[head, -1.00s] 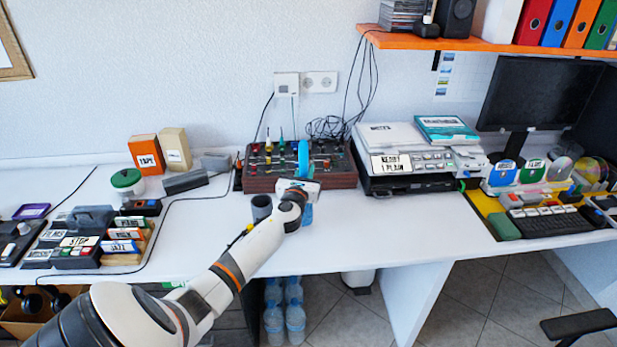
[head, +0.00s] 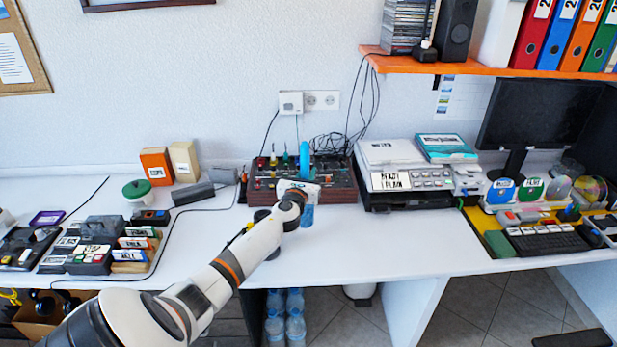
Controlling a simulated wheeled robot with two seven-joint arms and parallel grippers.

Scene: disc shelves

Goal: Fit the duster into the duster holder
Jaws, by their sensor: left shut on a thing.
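My left gripper (head: 305,187) is shut on the blue duster (head: 305,158) above the white desk, in front of the mixer. The duster is upright, with one blue part above the jaws and another below them. Its middle is hidden by the gripper. A small dark cup (head: 261,215), which looks like the duster holder, stands on the desk just left of the gripper, partly hidden by my arm. The duster is apart from it. My right gripper is not in view.
A mixer (head: 264,184) with knobs stands behind the gripper. A printer (head: 408,200) is to its right. Labelled boxes (head: 88,258) and a green-lidded jar (head: 137,190) are at left. The desk right of the gripper is clear toward the front edge.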

